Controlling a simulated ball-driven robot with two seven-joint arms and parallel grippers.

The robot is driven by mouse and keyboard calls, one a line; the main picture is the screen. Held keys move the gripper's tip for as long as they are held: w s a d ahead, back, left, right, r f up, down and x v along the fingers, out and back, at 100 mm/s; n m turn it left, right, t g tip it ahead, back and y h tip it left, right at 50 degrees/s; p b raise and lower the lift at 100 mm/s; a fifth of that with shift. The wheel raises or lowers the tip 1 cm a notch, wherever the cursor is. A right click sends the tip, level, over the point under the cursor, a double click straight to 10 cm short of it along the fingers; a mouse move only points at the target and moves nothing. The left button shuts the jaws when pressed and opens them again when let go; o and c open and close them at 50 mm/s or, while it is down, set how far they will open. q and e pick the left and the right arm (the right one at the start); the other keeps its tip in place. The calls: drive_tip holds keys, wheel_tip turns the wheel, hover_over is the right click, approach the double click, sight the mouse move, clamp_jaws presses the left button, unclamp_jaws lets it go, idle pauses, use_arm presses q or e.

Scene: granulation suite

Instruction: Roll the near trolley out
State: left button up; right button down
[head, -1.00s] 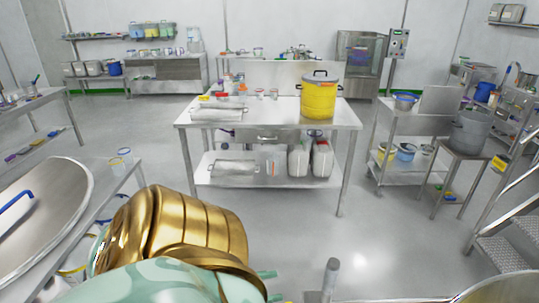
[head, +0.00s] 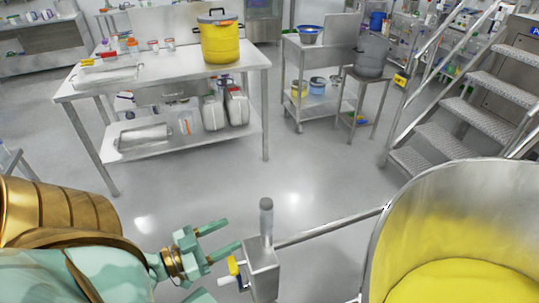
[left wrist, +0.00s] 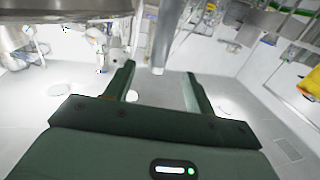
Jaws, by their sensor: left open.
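A large round steel bowl (head: 400,225) with yellow material (head: 455,283) inside fills the lower right of the head view. A steel bar (head: 330,228) runs from its side to a steel block with an upright post (head: 266,220). A small yellow-and-white lever (head: 233,268) sits on the block's left side. Whether this is the near trolley I cannot tell, as no wheels show. My left gripper (head: 231,234) is open and empty, just left of the post. The left wrist view shows its spread fingers (left wrist: 159,72) with a steel post beyond them. My right gripper is out of view.
A steel table (head: 165,87) carries a yellow drum (head: 220,42) at the back left. A wheeled steel stand (head: 297,62) and a stool with a grey bucket (head: 372,56) stand behind. Metal stairs (head: 455,118) rise at right. The middle floor is clear.

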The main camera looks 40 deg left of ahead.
sight(270, 214)
use_arm(q)
drive_tip(key=b+x, duration=0.2)
drive_tip(key=x, duration=1.1)
drive_tip(key=shift+w+a+f, duration=0.1)
drive_tip(key=shift+f, duration=0.05)
drive_tip(key=shift+w, duration=0.45)
drive_tip(key=shift+c, duration=0.3)
